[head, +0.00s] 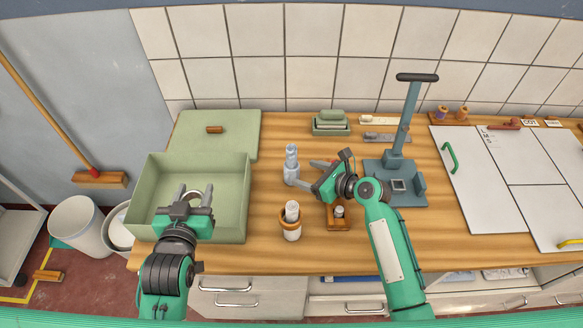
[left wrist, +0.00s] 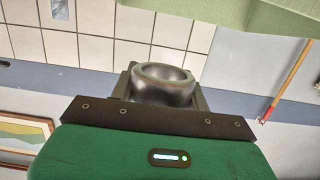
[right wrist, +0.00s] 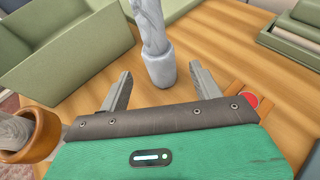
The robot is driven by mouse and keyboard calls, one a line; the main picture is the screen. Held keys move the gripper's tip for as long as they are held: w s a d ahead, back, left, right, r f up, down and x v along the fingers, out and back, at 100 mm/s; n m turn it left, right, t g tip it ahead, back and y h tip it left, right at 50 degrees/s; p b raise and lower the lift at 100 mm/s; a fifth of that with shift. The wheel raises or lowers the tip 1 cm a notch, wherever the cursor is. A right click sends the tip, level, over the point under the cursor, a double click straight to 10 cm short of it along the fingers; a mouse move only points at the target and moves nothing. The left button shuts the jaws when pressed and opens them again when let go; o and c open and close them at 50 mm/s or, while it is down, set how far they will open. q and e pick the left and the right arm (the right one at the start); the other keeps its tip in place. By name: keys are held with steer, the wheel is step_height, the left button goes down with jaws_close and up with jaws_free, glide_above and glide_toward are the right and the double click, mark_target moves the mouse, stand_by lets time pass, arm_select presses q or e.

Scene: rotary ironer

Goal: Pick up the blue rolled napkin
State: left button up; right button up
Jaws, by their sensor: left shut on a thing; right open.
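The blue-grey rolled napkin (head: 291,157) stands upright on the wooden table, its base in a grey-blue ring or holder; the right wrist view shows it twisted and upright (right wrist: 152,30). My right gripper (head: 312,175) is open just right of it, fingers pointing toward it. In the right wrist view the napkin stands ahead, between the lines of the two fingers. My left gripper (head: 193,195) is shut on a shiny metal ring (left wrist: 163,85), held over the green box (head: 245,205).
A wooden cup (head: 291,230) with a pale rolled napkin stands in front of the blue one. The green lid (head: 235,130) lies behind the box. A grey press (head: 395,180) stands right of my right gripper, with a small green tray (head: 331,127) at the back.

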mark_target(298, 171)
steer(key=shift+x, duration=3.5)
steer(key=c, duration=1.1)
